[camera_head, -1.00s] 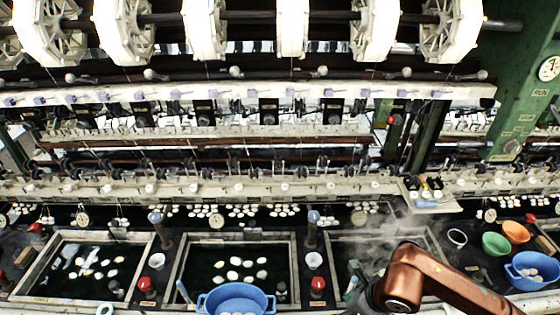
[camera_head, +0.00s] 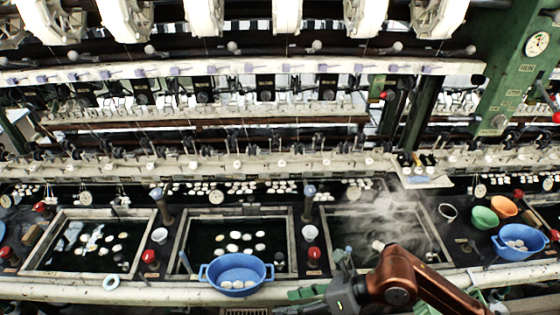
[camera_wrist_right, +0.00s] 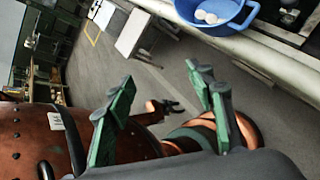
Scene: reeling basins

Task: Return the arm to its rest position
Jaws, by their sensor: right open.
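My right gripper (camera_head: 308,292) is at the bottom of the head view, in front of the basins and right of the blue basin with handles. In the right wrist view its two green fingers (camera_wrist_right: 165,100) are spread apart with nothing between them. My copper right arm (camera_head: 420,280) comes in from the lower right. My left gripper does not show in the head view. In the right wrist view a small dark claw-like end sits beyond the fingers beside copper arm parts; I cannot tell its state.
A blue basin (camera_head: 237,274) with white cocoons sits on the front ledge (camera_head: 150,293). Another blue bowl (camera_head: 518,241), an orange bowl (camera_head: 504,207) and a green bowl (camera_head: 484,217) stand at the right. Steam rises over the right water basin. Grey floor (camera_wrist_right: 175,75) is clear below the gripper.

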